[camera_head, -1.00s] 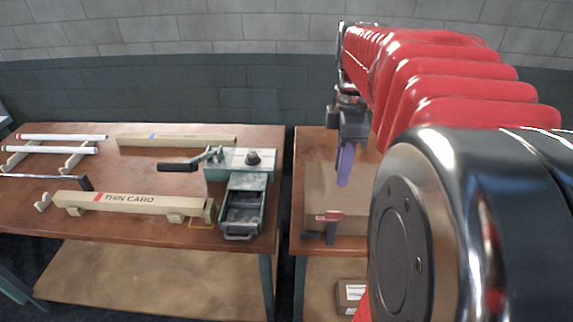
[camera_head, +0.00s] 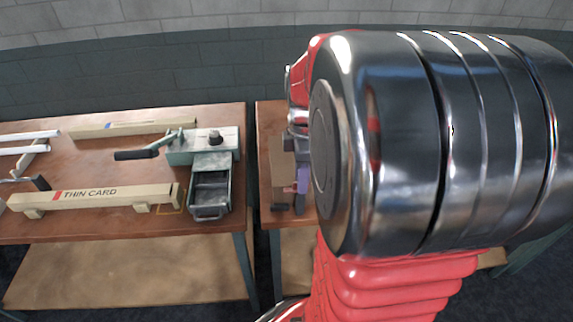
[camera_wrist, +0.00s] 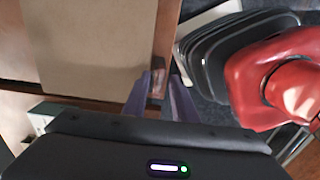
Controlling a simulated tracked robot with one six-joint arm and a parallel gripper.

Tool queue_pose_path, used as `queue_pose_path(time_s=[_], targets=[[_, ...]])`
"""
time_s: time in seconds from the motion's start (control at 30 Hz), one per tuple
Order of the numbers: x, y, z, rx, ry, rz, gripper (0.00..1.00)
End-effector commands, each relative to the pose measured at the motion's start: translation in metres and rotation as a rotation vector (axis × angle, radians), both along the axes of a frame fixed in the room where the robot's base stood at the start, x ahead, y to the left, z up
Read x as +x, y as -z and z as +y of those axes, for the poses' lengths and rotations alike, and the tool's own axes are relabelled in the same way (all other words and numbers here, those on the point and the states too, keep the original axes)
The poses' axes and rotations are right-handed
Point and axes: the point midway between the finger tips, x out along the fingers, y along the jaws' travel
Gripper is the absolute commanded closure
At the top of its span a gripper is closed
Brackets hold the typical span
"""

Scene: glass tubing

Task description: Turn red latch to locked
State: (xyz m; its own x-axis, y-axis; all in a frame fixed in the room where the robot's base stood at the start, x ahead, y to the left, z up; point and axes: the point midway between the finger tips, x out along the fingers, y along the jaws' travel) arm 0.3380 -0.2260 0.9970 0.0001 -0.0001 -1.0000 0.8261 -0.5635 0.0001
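The red latch (camera_head: 289,188) shows only as a small reddish piece at the front of a brown box (camera_head: 281,160) on the right table. My arm hides most of that area. My gripper (camera_head: 299,190) has purple fingers and points down beside the latch in the head view. In the wrist view my gripper (camera_wrist: 157,98) has its fingers apart, with a small reddish-brown piece (camera_wrist: 158,82), likely the latch, seen in the gap between them. I cannot tell whether either finger touches it. The latch's lock markings are not readable.
The left table (camera_head: 100,226) holds a long wooden bar marked THIN CARD (camera_head: 95,196), a green cranked machine with an open drawer (camera_head: 210,194), and white tubes (camera_head: 28,150). A narrow gap separates the two tables. The floor lies beyond the right table's front edge.

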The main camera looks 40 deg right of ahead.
Motion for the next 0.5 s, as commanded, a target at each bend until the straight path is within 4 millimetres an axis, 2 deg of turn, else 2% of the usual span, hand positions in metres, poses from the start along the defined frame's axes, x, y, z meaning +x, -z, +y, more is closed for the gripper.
queue_pose_path(time_s=[0.37,0.5], targets=[[-0.0003,0.0049,-0.0001,0.000,0.000,0.000,0.76],[-0.0003,0.0048,-0.0001,0.000,0.001,0.000,0.86]])
